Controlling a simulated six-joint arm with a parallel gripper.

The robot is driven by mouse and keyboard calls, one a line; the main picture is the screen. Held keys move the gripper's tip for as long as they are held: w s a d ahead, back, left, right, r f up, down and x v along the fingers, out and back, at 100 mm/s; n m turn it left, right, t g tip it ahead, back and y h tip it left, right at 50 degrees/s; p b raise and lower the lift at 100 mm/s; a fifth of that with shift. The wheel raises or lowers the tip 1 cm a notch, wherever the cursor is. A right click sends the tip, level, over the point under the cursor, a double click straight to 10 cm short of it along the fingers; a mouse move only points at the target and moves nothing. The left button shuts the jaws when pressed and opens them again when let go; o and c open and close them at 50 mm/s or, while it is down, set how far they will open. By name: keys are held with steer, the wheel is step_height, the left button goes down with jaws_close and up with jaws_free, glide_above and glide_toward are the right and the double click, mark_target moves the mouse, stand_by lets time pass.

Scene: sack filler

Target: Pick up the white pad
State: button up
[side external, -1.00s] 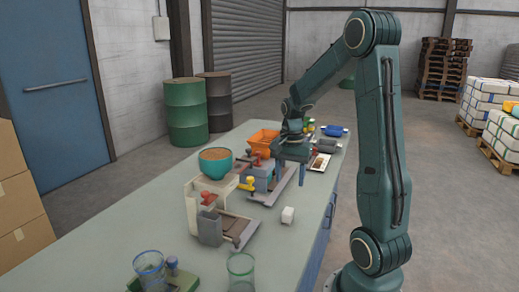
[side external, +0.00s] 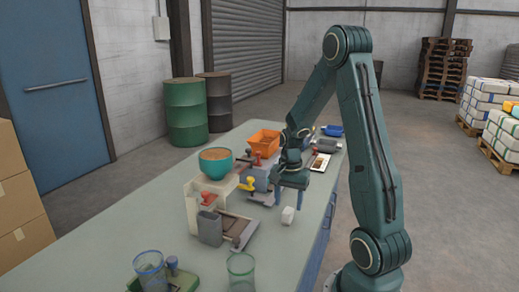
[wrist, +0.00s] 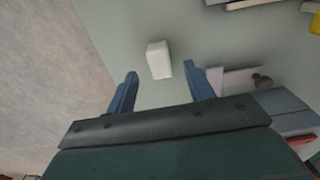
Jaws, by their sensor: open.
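The white pad (side external: 288,215) is a small white block lying on the green-grey bench top near its right edge. It also shows in the wrist view (wrist: 159,60), just beyond the fingertips and lined up roughly between them. My gripper (side external: 291,197) is above the bench, just behind the pad in the side view. Its two blue fingers (wrist: 160,72) are open and nothing is between them. I cannot tell the exact height of the fingertips above the bench.
A grey sack-filler fixture (side external: 225,228) stands left of the pad, with a teal bowl (side external: 216,163) behind it. An orange bin (side external: 264,141) is farther back. Two glasses (side external: 241,270) (side external: 149,270) stand at the front. The bench around the pad is mostly clear.

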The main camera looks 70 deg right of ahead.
mark_target(288, 210)
steer(key=shift+f, duration=0.1)
steer(key=shift+f, duration=2.5)
steer(key=shift+c, duration=0.2)
steer(key=c, duration=1)
